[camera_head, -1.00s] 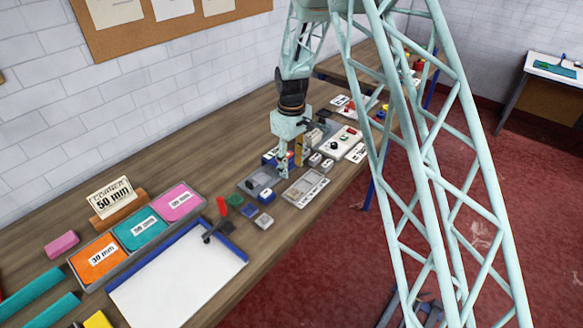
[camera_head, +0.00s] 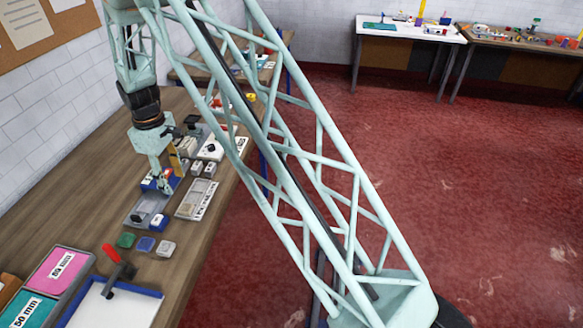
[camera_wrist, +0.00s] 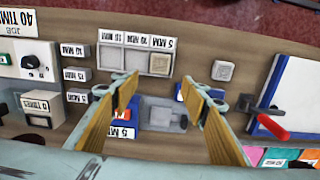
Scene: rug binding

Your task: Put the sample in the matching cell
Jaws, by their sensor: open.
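My gripper (camera_wrist: 156,84) is open and empty, pointing down over the bench. In the wrist view its two fingers straddle the near edge of a grey tray (camera_wrist: 112,62) with cells labelled in mm. A beige square (camera_wrist: 160,63) shows in the cell at the tray's right end. A loose grey-beige block (camera_wrist: 223,71) lies right of the tray. A blue block (camera_wrist: 214,93) is partly hidden by the right finger. In the head view the tray (camera_head: 197,199) lies right of my gripper (camera_head: 164,188); the grey block (camera_head: 166,248) lies nearer the camera. I cannot tell which piece is the sample.
A grey fixture (camera_wrist: 160,113) lies between the fingers, with a blue 5 MM piece (camera_wrist: 122,130) beside it. Small white labelled blocks (camera_wrist: 75,50) stand left of the tray. A red-handled tool (camera_head: 112,255) and a green block (camera_head: 125,240) are nearer the head camera.

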